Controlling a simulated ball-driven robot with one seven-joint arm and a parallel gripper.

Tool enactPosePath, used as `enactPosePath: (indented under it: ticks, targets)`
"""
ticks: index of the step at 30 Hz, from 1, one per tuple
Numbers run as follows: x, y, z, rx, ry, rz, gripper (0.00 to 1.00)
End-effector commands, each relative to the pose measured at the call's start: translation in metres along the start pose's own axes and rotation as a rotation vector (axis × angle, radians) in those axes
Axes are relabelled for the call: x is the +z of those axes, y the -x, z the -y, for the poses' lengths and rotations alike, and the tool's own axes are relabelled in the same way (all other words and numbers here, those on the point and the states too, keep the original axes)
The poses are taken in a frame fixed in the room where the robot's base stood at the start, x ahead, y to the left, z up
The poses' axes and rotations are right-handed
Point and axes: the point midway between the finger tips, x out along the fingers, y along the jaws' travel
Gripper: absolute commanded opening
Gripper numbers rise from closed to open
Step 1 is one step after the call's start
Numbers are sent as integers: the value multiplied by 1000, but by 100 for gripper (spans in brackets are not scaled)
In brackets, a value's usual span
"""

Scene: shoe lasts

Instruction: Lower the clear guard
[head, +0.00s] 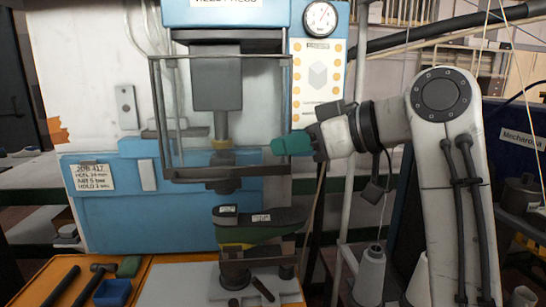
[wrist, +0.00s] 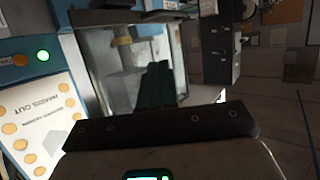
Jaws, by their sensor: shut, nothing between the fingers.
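The clear guard (head: 185,100) is a see-through panel in a dark frame on the front of the blue press. Its bottom bar is above the dark shoe last (head: 262,232), with a gap between them. My gripper (head: 274,146) has teal fingers, shut and empty, pointing left at the guard's right edge, a little above its bottom bar. In the wrist view the green fingers (wrist: 157,85) overlap the guard's pane (wrist: 105,50); I cannot tell whether they touch it.
A gauge (head: 320,19) and a button panel (head: 317,85) are on the press's right side. The orange bench (head: 190,264) holds a hammer (head: 95,283) and a blue box (head: 112,293). White thread cones (head: 370,277) stand below my arm.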

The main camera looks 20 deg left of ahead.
Motion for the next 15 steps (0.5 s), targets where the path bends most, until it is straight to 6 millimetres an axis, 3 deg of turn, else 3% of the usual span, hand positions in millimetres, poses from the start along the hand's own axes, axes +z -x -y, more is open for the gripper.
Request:
enactPosePath:
  ticks: [13,15]
  targets:
    - [-2,-86,1,-3,-3,3,0]
    - [7,-94,0,-2,-4,3,0]
